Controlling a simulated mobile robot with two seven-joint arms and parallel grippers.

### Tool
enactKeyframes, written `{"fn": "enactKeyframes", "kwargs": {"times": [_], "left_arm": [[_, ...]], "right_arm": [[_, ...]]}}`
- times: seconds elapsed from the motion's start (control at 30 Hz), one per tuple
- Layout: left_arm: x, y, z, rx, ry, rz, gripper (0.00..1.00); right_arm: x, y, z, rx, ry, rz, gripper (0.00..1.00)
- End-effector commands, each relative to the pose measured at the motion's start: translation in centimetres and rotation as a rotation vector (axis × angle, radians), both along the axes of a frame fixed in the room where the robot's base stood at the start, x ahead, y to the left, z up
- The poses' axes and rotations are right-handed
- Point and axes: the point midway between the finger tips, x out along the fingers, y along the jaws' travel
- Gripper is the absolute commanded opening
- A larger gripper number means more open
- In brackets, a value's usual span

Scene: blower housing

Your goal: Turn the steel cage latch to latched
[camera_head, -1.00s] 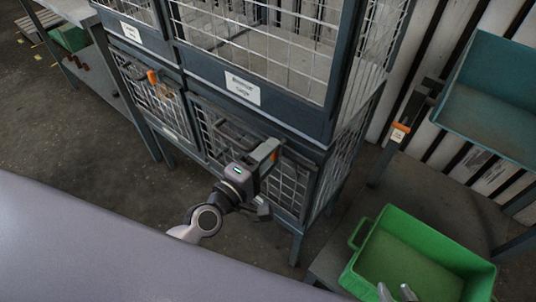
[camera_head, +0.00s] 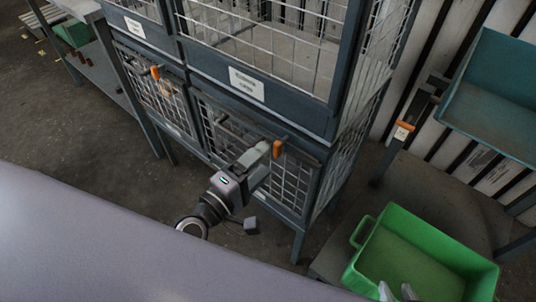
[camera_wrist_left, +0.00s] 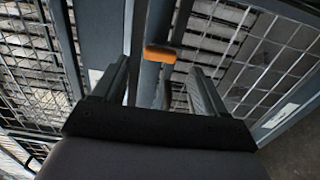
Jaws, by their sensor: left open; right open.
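An orange latch handle (camera_head: 277,149) is on the front of the lower right cage door, near its top right corner. It also shows in the left wrist view (camera_wrist_left: 160,54), ahead of my fingers and between them in the picture, lying roughly level there. My left gripper (camera_head: 262,156) is open in front of this handle. In the left wrist view my left gripper (camera_wrist_left: 158,80) has its fingers spread with nothing between them; contact with the handle is not visible. My right gripper (camera_head: 397,291) shows only pale fingertips at the bottom edge, over the green crate, open.
Another orange handle (camera_head: 155,72) is on the lower left cage door. A third orange handle (camera_head: 404,126) is on a post at the right. A green crate (camera_head: 362,232) stands at lower right, below a teal tray (camera_head: 490,115). The floor at left is mostly clear.

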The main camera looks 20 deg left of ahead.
Motion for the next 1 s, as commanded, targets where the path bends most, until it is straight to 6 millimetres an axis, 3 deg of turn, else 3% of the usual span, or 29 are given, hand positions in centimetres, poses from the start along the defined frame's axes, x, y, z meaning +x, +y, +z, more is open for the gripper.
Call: {"fn": "enactKeyframes", "kwargs": {"times": [0.1, 0.3, 0.87, 1.0], "left_arm": [[-1.5, 0.6, -0.1, 0.002, 0.002, -0.001, 0.72], [-2.7, 1.0, 0.0, 0.0, -0.001, 0.0, 0.72], [-2.8, 1.0, 0.1, 0.001, -0.001, 0.0, 0.72], [-3.3, 0.9, -0.1, 0.092, -0.005, -0.01, 0.72]], "right_arm": [[0.0, 0.0, -0.2, 0.001, 0.0, 0.0, 0.43], [0.1, 0.1, -0.1, 0.004, -0.002, 0.0, 0.43], [0.1, 0.2, 0.0, 0.005, -0.002, 0.001, 0.43], [0.0, 0.2, 0.4, 0.003, 0.003, 0.002, 0.43]]}}
